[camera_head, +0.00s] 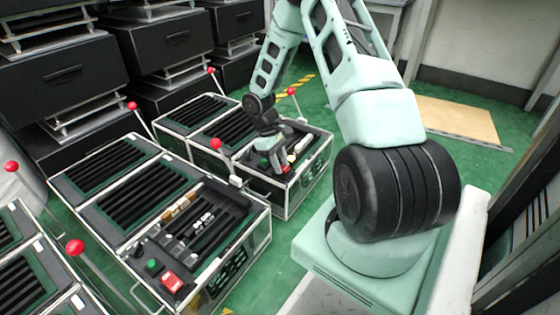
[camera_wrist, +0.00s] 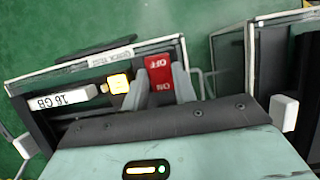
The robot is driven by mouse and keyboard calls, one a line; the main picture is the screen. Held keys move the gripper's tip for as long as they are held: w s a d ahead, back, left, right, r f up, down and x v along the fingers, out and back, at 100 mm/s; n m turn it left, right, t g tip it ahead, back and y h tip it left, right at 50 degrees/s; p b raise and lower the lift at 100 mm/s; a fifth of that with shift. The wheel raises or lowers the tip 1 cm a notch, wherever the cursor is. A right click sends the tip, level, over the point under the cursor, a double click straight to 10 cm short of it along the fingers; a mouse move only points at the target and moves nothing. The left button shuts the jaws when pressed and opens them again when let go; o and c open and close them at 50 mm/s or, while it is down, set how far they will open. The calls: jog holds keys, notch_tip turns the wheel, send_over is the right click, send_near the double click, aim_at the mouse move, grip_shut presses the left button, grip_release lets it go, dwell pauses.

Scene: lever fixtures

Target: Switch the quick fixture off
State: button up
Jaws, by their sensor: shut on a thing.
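The fixture being worked is a black and green box with a pale metal frame (camera_head: 312,172), at the centre of the head view. In the wrist view its pale front edge (camera_wrist: 70,62) carries a small label that is hard to read. A red rocker switch (camera_wrist: 158,71) with upside-down "OFF" and "ON" lettering sits at that edge. My gripper (camera_wrist: 164,84) has one grey finger on each side of the switch and is shut on it. In the head view my gripper (camera_head: 272,158) is down at the fixture, and the switch there is hidden or too small to tell.
A similar fixture (camera_head: 258,222) with its own red switch (camera_head: 172,282) stands front left. Red-knobbed levers, such as one (camera_head: 216,144), rise beside the boxes. In the wrist view a yellow-lit button (camera_wrist: 119,84) and a "16 GB" block (camera_wrist: 62,101) lie left. Green floor (camera_head: 290,222) is clear.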

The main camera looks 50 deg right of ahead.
jog(key=shift+s+r+t+p, duration=0.3)
jog(key=shift+t+p, duration=0.6)
jog(key=shift+p, duration=0.2)
jog(key=shift+s+f+t+p, duration=0.15)
jog(key=shift+t+p, duration=0.25)
jog(key=shift+t, duration=0.4)
jog(key=shift+s+f+t+p, duration=0.15)
jog(key=shift+t+p, duration=0.2)
jog(key=shift+t, duration=0.45)
jog(key=o, duration=1)
notch_tip(320, 180, up, 17)
jog(key=s+p, duration=0.2)
jog(key=p, duration=0.8)
jog(key=shift+r+p, duration=0.2)
jog(key=shift+p, duration=0.15)
jog(key=shift+d, duration=0.1)
